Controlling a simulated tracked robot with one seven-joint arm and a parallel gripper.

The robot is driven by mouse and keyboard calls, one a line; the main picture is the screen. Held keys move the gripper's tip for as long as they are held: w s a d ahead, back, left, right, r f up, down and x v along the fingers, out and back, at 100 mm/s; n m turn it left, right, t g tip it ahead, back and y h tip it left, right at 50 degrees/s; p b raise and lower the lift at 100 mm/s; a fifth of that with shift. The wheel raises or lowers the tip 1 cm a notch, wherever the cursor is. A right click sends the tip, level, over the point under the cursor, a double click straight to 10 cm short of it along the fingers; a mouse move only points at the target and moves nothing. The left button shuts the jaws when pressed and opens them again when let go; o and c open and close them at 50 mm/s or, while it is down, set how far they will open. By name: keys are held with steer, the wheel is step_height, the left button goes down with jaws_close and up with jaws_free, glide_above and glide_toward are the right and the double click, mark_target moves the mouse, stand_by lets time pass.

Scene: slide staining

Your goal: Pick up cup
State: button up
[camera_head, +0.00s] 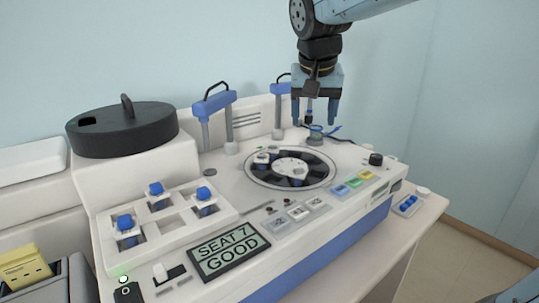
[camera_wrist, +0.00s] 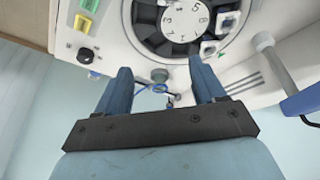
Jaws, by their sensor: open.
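My gripper (camera_head: 316,122) is open and empty, pointing down above the back right of the white machine. In the wrist view its two blue fingers (camera_wrist: 163,80) stand wide apart. A small grey round piece (camera_wrist: 159,74) with a blue loop (camera_wrist: 155,88) shows between them, some way below; nothing is gripped. Several blue-topped pieces, one at the front left (camera_head: 124,223), stand in a white rack (camera_head: 222,213) on the left. Small white pieces (camera_wrist: 209,48) sit in slots of the numbered carousel (camera_head: 290,167). I cannot tell which piece is the cup.
A black lidded round vessel (camera_head: 122,130) stands at the left. Two blue-and-grey posts (camera_head: 214,103) rise behind the carousel. A small blue tray (camera_head: 408,205) lies at the right.

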steer(key=w+a, duration=0.7)
steer(key=a, duration=0.1)
glide_above(272, 161)
step_height(272, 161, down, 6)
steer(key=f, duration=0.1)
steer(key=shift+m+g, duration=0.3)
steer(key=shift+m, duration=0.1)
steer(key=shift+s+x, duration=0.1)
steer(key=shift+x, duration=1.25)
steer(key=shift+s+x, duration=0.15)
steer(key=shift+x, duration=1.2)
steer(key=shift+a+f, duration=0.1)
steer(key=c, duration=1.1)
